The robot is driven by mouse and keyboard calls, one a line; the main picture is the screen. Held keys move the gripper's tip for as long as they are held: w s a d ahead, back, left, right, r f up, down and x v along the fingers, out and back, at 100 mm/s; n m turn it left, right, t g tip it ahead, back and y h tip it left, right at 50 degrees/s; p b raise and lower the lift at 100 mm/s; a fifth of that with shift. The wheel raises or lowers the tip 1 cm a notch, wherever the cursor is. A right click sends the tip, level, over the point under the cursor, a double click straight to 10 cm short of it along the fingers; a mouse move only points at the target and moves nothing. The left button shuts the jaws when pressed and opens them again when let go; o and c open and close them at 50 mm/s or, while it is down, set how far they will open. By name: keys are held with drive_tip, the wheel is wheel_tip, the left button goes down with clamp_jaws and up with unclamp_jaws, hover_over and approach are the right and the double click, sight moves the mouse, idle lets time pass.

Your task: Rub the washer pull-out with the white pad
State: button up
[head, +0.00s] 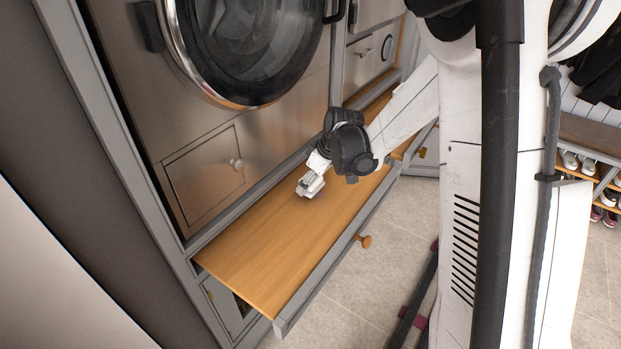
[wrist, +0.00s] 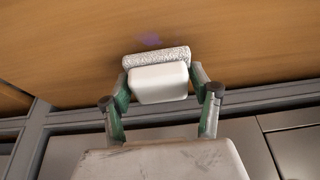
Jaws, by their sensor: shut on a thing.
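The washer pull-out (head: 262,255) is a wooden board with a grey front edge, drawn out below the washer. My gripper (head: 313,181) is low over the middle of the board. In the wrist view my gripper (wrist: 158,90) is shut on the white pad (wrist: 158,82), with a finger on each side of it. The pad has a smooth white back and a speckled grey face turned toward the wood. The pad (head: 310,186) appears at or very near the board's surface; I cannot tell if it touches. A faint purple mark (wrist: 149,41) shows on the wood beside the pad.
The washer (head: 245,45) with its round door stands behind and above the board. A small panel with a knob (head: 237,163) is below it. A wooden knob (head: 365,241) sticks out from the pull-out's front. Shoe shelves (head: 590,165) stand at the right.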

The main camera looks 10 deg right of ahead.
sight(319, 189)
drive_tip(key=shift+f, duration=0.85)
drive_tip(key=shift+s+d+r, duration=0.1)
drive_tip(key=shift+s+d, duration=0.65)
drive_tip(key=shift+s, duration=0.2)
drive_tip(key=shift+c, duration=0.7)
drive_tip(key=shift+o, duration=0.2)
drive_tip(key=shift+s+d+r, duration=0.15)
drive_tip(key=shift+s+d, duration=0.05)
drive_tip(key=shift+d, duration=0.05)
drive_tip(key=shift+s+d+p, duration=0.25)
drive_tip(key=shift+s+p, duration=0.05)
drive_tip(key=shift+s, duration=0.05)
drive_tip(key=shift+c, duration=0.2)
drive_tip(key=shift+w+a+f, duration=0.25)
drive_tip(key=shift+w+a, duration=0.3)
drive_tip(key=shift+w, duration=0.15)
drive_tip(key=shift+w+a, duration=0.75)
drive_tip(key=shift+w, duration=0.1)
wheel_tip(319, 189, up, 4)
drive_tip(key=shift+s+f+p, duration=0.15)
drive_tip(key=shift+f+p, duration=0.05)
drive_tip(key=shift+p, duration=0.35)
drive_tip(key=shift+r+p, duration=1.35)
drive_tip(key=shift+r, duration=1)
